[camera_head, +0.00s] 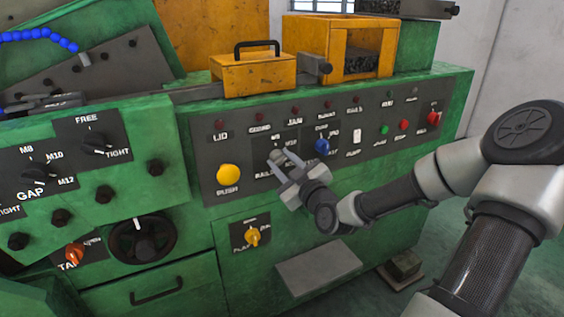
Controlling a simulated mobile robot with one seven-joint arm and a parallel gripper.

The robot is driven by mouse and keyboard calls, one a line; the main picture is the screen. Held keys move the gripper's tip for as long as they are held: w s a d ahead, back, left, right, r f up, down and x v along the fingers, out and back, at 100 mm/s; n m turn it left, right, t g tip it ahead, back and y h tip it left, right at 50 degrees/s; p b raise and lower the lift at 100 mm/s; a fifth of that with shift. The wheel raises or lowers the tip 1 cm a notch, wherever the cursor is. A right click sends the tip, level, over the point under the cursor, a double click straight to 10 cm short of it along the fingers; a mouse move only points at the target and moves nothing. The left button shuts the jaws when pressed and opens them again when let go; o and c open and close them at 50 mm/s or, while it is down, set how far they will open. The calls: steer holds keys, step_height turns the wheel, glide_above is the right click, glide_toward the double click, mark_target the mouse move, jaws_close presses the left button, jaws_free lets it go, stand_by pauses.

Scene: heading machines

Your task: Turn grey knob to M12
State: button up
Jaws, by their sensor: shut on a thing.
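My gripper (281,157) reaches in from the right to the dark control panel and is shut on a small grey knob (277,155) left of the blue knob. The fingers cover much of the knob, so its pointer direction cannot be read. Small white labels surround it; one above looks like M8, and the others are too small or hidden to read surely. A separate gap dial on the left panel (28,150) carries the readable marks M8, M10 and M12.
A yellow push button (228,175) is left of my gripper, and a blue knob (322,146) is close on its right. Green (384,129) and red (404,126) buttons lie farther right. A yellow knob (252,236) sits below. A grey ledge (318,269) juts out lower down.

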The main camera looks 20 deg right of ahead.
steer(key=m+p, duration=0.3)
steer(key=m, duration=0.2)
steer(key=shift+d+r+m, duration=0.1)
steer(key=shift+r+m, duration=0.05)
steer(key=shift+m, duration=0.25)
steer(key=m+p, duration=0.2)
steer(key=m, duration=0.3)
steer(key=shift+d+m, duration=0.1)
steer(key=shift+m, duration=0.3)
steer(key=o, duration=1)
steer(key=shift+o, duration=0.2)
